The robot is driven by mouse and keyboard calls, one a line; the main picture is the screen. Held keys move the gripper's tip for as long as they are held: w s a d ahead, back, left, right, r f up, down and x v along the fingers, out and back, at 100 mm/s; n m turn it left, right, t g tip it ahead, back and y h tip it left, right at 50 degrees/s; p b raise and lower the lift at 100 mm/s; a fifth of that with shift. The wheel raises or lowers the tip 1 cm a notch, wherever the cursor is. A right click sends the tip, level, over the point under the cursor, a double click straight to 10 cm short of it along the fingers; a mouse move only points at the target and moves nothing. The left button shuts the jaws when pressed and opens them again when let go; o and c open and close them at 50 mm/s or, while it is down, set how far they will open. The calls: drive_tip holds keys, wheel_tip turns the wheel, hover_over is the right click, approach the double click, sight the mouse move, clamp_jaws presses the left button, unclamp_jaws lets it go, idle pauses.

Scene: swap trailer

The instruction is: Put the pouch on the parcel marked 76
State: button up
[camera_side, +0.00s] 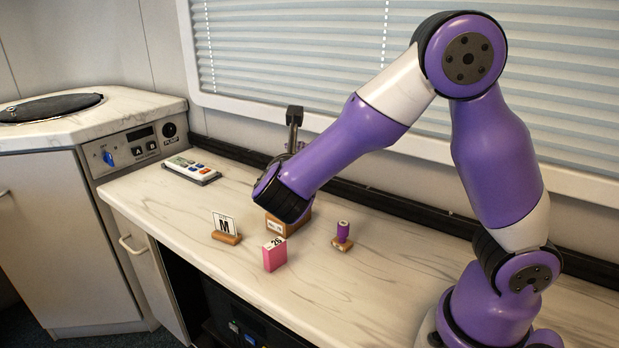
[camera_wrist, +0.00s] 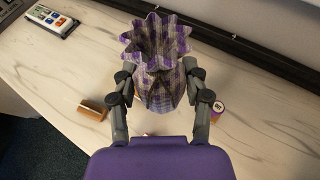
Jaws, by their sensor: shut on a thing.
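In the wrist view, my gripper (camera_wrist: 160,84) is shut on the pouch (camera_wrist: 158,58), a purple-and-grey plaid bag with a jagged open top. The fingers press it from both sides. The pouch is hidden behind my arm in the side view. There, a pink parcel (camera_side: 274,257) stands on the counter with a small number label on top, too small to read surely. A brown box (camera_side: 277,226) with a pale label shows partly under my wrist, its number unreadable. Whether the pouch touches anything below is hidden.
A card marked M in a wooden holder (camera_side: 227,238) stands left of the pink parcel. A purple cylinder on a wooden base (camera_side: 342,238) stands to the right. A remote-like device (camera_side: 191,170) lies at the back left. The counter front (camera_side: 345,300) is clear.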

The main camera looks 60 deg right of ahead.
drive_tip(key=w+a+r+n+t+y, duration=0.1)
drive_tip(key=w+a+r+n+t, duration=0.15)
drive_tip(key=a, duration=0.35)
hover_over(273, 224)
drive_tip(key=d, duration=0.5)
drive_tip(key=shift+y, duration=0.3)
drive_tip(key=f, duration=0.5)
drive_tip(key=s+f, duration=0.1)
drive_tip(key=f, duration=0.1)
drive_tip(key=shift+a+f, duration=0.2)
drive_tip(key=shift+f, duration=1.95)
drive_tip(key=shift+f, duration=0.2)
drive_tip(key=o, duration=1.1)
drive_tip(key=shift+o, duration=0.2)
drive_tip(key=shift+r, duration=0.2)
